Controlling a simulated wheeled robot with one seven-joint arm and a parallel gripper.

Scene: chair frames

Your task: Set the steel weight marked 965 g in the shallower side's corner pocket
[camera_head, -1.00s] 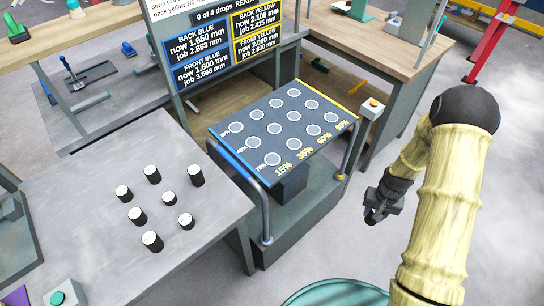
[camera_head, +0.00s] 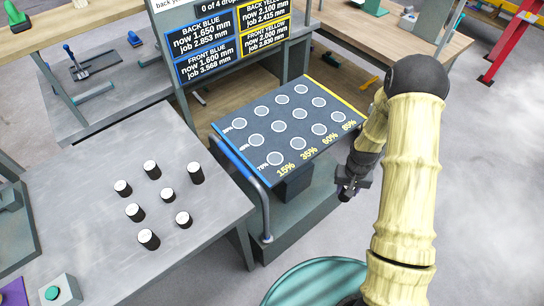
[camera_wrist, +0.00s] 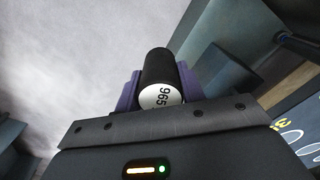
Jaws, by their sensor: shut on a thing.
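My gripper (camera_head: 346,194) is shut on the 965 g weight, a black cylinder with a white end cap reading 965 (camera_wrist: 161,96). Its purple fingers (camera_wrist: 158,88) hold the weight in the wrist view; in the head view the weight is hard to make out. The dark panel (camera_head: 262,152) has rows of pale round pockets, a blue left edge and a yellow right edge. Percent marks run along its front and left sides. My gripper hangs off the panel's right front side, apart from it. The display (camera_head: 222,42) shows blue and yellow readings for back and front.
Several black weights with white tops stand on the grey table (camera_head: 100,215) at left. A metal rail (camera_head: 254,190) stands at the panel's left front. Wooden benches (camera_head: 120,38) lie behind. A green button box (camera_head: 57,292) sits at lower left.

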